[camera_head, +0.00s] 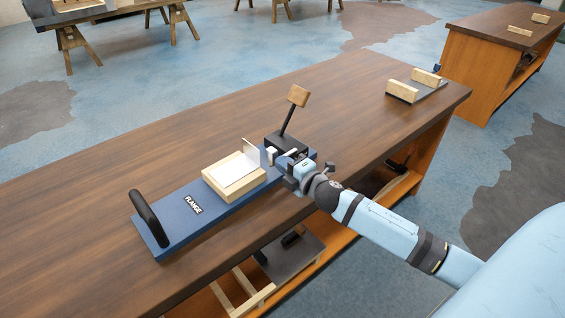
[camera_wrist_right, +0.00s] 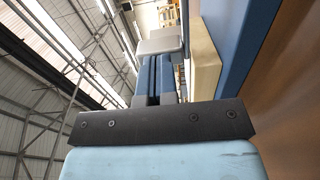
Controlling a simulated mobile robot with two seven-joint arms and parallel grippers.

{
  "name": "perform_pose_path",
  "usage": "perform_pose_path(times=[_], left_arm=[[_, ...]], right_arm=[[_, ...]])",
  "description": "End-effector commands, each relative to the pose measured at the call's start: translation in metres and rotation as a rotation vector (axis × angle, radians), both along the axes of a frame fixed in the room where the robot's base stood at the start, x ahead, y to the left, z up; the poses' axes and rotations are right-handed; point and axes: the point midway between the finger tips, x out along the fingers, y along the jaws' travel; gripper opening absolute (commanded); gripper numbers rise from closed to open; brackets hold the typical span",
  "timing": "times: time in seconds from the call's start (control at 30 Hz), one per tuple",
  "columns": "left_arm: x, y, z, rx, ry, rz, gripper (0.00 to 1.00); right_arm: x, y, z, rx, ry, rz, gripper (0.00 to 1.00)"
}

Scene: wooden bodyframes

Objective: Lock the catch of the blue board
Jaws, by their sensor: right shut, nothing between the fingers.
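The blue board (camera_head: 178,222), labelled FLANGE, lies on the workbench with a black handle (camera_head: 148,218) at its left end. A wooden block (camera_head: 236,188) with a bent whitish metal plate (camera_head: 229,169) on it sits on the board. The catch (camera_head: 286,138) at the board's far right end has a black lever tilted up, topped by a wooden knob (camera_head: 299,96). My right gripper (camera_head: 274,158) is shut and empty, low beside the catch's base and below the knob; it hides part of the base. The right wrist view shows its closed fingers (camera_wrist_right: 160,62) beside the block. My left gripper is out of view.
The wooden workbench (camera_head: 340,110) is clear to the left and behind the board. A dark plate with two wooden blocks (camera_head: 402,91) lies at its right end. A shelf (camera_head: 268,292) below holds dark items. Another bench (camera_head: 500,45) stands at the upper right.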

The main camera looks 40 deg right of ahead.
Motion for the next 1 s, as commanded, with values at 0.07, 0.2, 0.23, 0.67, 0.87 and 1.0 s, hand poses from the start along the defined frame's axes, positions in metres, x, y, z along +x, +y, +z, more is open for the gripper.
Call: perform_pose_path(times=[0.07, 0.2, 0.23, 0.67, 0.87, 1.0], left_arm=[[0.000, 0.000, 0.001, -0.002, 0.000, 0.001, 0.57], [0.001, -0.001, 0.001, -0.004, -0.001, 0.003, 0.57], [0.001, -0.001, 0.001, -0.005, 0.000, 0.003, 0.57], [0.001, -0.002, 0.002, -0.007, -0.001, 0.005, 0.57], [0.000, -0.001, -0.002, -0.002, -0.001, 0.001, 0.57], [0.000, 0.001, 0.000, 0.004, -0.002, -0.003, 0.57]], right_arm=[[0.003, 0.001, 0.000, 0.000, 0.000, 0.000, 0.00], [0.005, 0.001, 0.000, 0.000, 0.000, 0.000, 0.00], [0.005, 0.001, 0.000, 0.000, 0.000, 0.000, 0.00], [0.014, 0.007, 0.001, 0.007, -0.005, -0.101, 0.00], [0.026, 0.012, 0.000, 0.005, -0.004, -0.234, 0.00], [0.035, 0.014, 0.002, 0.002, -0.002, -0.274, 0.00]])
